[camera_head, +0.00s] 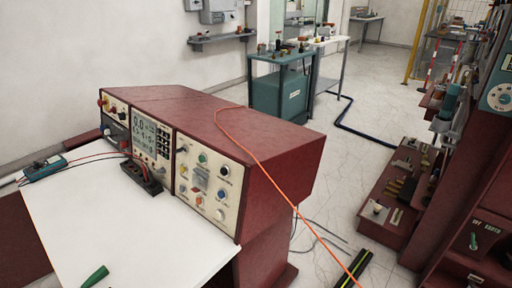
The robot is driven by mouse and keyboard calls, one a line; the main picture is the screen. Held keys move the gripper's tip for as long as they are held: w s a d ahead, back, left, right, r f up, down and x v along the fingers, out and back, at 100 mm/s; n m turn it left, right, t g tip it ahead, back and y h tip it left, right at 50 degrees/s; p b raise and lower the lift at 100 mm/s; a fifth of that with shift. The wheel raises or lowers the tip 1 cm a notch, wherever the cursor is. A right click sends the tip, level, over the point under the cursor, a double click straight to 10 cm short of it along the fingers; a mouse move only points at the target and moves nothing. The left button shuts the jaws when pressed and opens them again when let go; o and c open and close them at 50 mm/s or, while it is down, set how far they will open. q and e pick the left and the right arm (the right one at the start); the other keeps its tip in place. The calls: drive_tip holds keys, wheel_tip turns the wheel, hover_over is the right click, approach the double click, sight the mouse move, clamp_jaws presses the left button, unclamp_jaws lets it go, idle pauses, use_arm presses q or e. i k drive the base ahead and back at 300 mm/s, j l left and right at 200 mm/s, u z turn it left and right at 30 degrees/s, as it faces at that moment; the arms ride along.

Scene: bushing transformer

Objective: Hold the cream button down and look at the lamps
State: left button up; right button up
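A dark red control console (205,108) stands on a white-topped bench at the left. Its right-hand cream panel (235,205) carries several small coloured knobs or buttons, among them a green one (202,158), a blue one (221,193) and a pale, cream-looking one (220,214) near the lower right. The parts are too small to tell which are buttons and which are lamps, or whether any lamp is lit. Neither of my grippers is in view, and nothing is seen touching the panel.
The white bench top (115,225) is mostly clear, with a green-handled object (95,277) at its front edge and a teal meter (45,168) at the left. An orange cable (262,165) hangs over the console. Dark red racks (400,190) stand at the right.

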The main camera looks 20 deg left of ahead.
sight(219, 216)
drive_tip(key=u, duration=1.3)
